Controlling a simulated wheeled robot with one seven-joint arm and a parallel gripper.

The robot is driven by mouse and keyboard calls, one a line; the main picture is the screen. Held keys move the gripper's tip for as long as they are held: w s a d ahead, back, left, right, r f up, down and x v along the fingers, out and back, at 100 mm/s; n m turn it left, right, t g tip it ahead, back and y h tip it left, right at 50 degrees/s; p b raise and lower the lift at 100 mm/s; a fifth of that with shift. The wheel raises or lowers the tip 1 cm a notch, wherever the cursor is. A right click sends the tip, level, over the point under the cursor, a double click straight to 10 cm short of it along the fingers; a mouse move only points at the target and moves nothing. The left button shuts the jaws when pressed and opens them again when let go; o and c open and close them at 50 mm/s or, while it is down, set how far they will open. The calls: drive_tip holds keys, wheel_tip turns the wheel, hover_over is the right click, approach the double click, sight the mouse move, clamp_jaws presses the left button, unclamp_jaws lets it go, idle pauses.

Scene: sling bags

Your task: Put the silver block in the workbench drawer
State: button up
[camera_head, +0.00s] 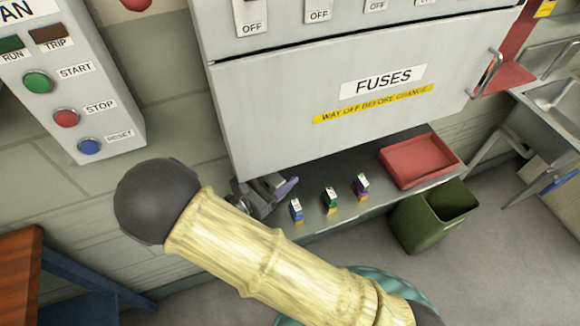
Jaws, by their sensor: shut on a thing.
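My gripper (266,194), dark grey, is low at the shelf under the fuse cabinet, partly behind my own arm. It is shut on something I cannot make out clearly. A purple part (288,187) shows at its right side; I cannot tell whether this is the held thing or part of the gripper. I cannot pick out a silver block. A brown-topped bench with blue legs (22,262) is cut off at the left edge; no drawer shows on it.
Small blue (296,210), green (330,199) and purple (361,186) labelled blocks stand on the metal shelf (388,204), right of my gripper. A red tray (422,148) lies farther right. A green bin (412,225) stands below. The FUSES cabinet (300,110) overhangs the shelf.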

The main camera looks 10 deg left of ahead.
drive_tip(key=shift+w+d+r, duration=0.1)
drive_tip(key=shift+w+d, duration=0.15)
drive_tip(key=shift+w, duration=0.1)
drive_tip(key=x, duration=0.3)
drive_tip(key=shift+w+p, duration=0.1)
drive_tip(key=shift+p, duration=0.2)
drive_tip(key=shift+w+d+f, duration=0.3)
drive_tip(key=shift+d+f, duration=0.1)
drive_tip(key=shift+f, duration=0.25)
drive_tip(key=shift+s+a+f, duration=0.1)
drive_tip(key=shift+a+f, duration=0.05)
drive_tip(key=shift+a, duration=0.05)
drive_tip(key=shift+s+a, duration=0.1)
drive_tip(key=shift+s, duration=0.05)
drive_tip(key=shift+f, duration=0.15)
drive_tip(key=o, duration=1.2)
drive_tip(key=shift+o, duration=0.2)
